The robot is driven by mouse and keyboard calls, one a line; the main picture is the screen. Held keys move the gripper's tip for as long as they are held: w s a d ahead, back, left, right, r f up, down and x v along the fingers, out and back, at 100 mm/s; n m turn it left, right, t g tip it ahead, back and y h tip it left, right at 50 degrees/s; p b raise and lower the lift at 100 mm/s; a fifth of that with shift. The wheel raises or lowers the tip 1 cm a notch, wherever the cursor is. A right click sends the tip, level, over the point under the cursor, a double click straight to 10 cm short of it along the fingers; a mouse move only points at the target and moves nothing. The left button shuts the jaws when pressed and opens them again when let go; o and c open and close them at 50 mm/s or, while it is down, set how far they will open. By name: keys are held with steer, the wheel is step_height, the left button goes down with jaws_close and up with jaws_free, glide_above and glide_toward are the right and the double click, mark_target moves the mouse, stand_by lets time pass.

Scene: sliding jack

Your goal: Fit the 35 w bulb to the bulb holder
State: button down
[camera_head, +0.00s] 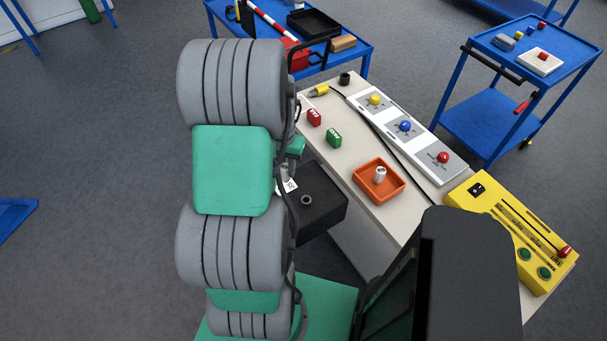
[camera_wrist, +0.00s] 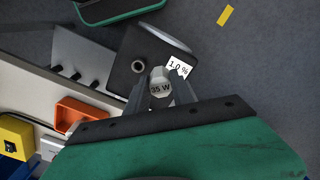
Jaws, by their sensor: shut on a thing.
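My gripper (camera_wrist: 161,92) is shut on the 35 W bulb (camera_wrist: 160,80), a pale, roughly cylindrical piece with "35 W" on the face towards the wrist camera. The fingers grip it from both sides. A black box (camera_wrist: 128,58) with a small ring-shaped socket (camera_wrist: 138,67) lies just beyond; it may be the bulb holder. The bulb appears right of the socket and apart from it; their height gap cannot be told.
An orange tray (camera_head: 397,192) on the table (camera_head: 345,165) holds another pale cylindrical piece (camera_head: 380,174). A label reading "1.0 %" (camera_wrist: 179,67) is by the bulb.

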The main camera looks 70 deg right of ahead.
steer(key=s+f+m, duration=0.2)
steer(key=s, duration=0.4)
steer(key=shift+s+d, duration=0.15)
steer(key=shift+d, duration=0.3)
steer(key=shift+a+f+b, duration=0.15)
steer(key=shift+f+b, duration=1.95)
steer(key=shift+f, duration=0.85)
steer(key=shift+f+b, duration=1.1)
steer(key=shift+f, duration=0.5)
steer(key=c, duration=1)
jaws_free()
steer(key=shift+c, duration=0.2)
step_height(320, 180, up, 8)
